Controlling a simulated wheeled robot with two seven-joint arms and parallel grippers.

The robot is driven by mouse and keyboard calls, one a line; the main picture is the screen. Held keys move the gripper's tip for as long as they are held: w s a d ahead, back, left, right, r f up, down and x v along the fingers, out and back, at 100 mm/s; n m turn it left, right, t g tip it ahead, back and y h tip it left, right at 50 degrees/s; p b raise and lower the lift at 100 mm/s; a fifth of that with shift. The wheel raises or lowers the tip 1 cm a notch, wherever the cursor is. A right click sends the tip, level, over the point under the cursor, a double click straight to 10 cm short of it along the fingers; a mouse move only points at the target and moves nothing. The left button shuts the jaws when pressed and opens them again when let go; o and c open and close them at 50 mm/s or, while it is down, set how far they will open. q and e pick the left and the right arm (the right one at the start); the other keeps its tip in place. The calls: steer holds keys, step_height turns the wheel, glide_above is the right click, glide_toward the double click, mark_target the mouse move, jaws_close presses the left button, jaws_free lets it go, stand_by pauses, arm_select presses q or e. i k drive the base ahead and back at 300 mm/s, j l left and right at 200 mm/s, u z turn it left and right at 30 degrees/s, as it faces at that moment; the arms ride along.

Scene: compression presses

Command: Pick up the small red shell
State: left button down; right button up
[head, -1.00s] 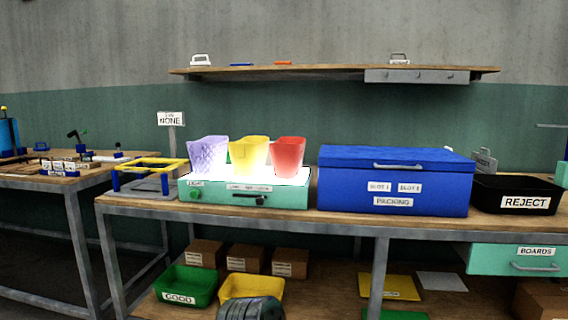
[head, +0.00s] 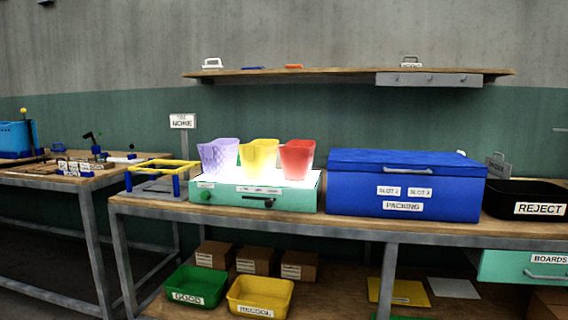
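A small red shell (head: 297,159), shaped like a cup, stands upright on the lit top of the green light box (head: 300,196). It is the rightmost of three shells there. A yellow shell (head: 259,158) stands to its left, and a purple, patterned shell (head: 218,158) stands at the far left of the row. Neither of my grippers is in the head view.
A blue packing box (head: 345,195) with a closed lid stands right of the light box, and a black reject bin (head: 500,206) is beyond it. A yellow and blue frame (head: 162,163) stands to the left. A green bin (head: 190,290) and a yellow bin (head: 262,293) sit on the lower shelf.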

mark_target(296, 156)
steer(key=i+j+z, duration=0.1)
steer(key=j, duration=0.25)
steer(key=i+j, duration=0.3)
steer(key=i+j+z, duration=0.15)
steer(key=j, duration=0.3)
steer(key=i+j, duration=0.25)
steer(key=j+z, duration=0.05)
steer(key=j, duration=0.05)
